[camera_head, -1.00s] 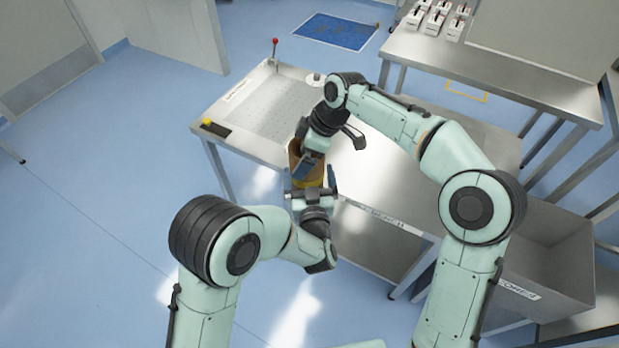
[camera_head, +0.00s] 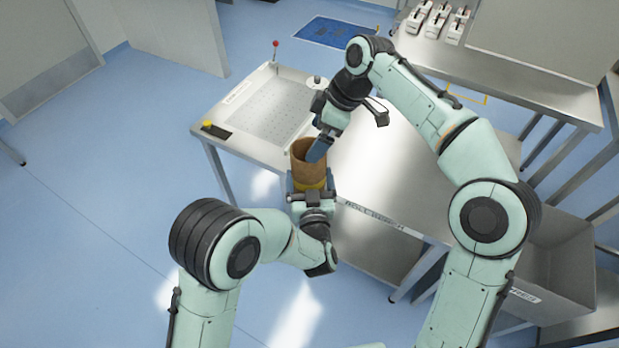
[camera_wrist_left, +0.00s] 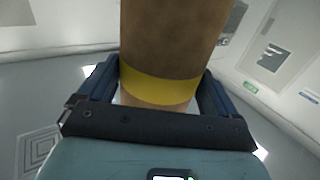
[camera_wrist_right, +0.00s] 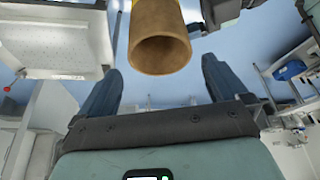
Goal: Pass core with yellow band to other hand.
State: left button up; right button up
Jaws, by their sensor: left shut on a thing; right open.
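The core with the yellow band is a brown hollow tube (camera_head: 311,163), upright in the head view with its open end up and the yellow band low on it. My left gripper (camera_head: 310,184) is shut on the core around the band. In the left wrist view the core (camera_wrist_left: 172,40) stands between the fingers (camera_wrist_left: 155,95). My right gripper (camera_head: 318,148) is just behind and above the core's open end. In the right wrist view its fingers (camera_wrist_right: 158,88) are open and empty, with the core's open end (camera_wrist_right: 160,50) beyond their tips, apart from them.
A steel bench (camera_head: 375,190) with a perforated tray area (camera_head: 265,105) lies behind and beside the core. A red-topped lever (camera_head: 275,50) and a yellow button (camera_head: 207,124) are on its left. A grey bin (camera_head: 560,265) stands at the right.

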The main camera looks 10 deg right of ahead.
jog(key=w+d+r+m+t, duration=0.2)
jog(key=w+d+m+t, duration=0.4)
jog(key=d+m+t, duration=0.1)
jog(key=s+d+f+m+g+h, duration=0.1)
jog(key=s+f+m, duration=0.15)
jog(key=f, duration=1.05)
jog(key=s+d+f+m+g+h, duration=0.1)
jog(key=f+m, duration=0.2)
jog(key=f, duration=1.1)
jog(key=s+f+m+g, duration=0.2)
jog(key=s+f, duration=0.6)
jog(key=f, duration=0.3)
jog(key=s+a+f+m+g, duration=0.1)
jog(key=s+a+f, duration=0.1)
jog(key=s+f, duration=0.2)
jog(key=s+a+f+m+g+y, duration=0.1)
jog(key=s+f, duration=0.3)
jog(key=s, duration=0.7)
jog(key=s+a+f+m+g, duration=0.2)
jog(key=s+a+f, duration=0.1)
jog(key=s, duration=0.4)
jog(key=shift+s+f, duration=0.35)
jog(key=shift+f, duration=0.15)
jog(key=shift+d, duration=0.1)
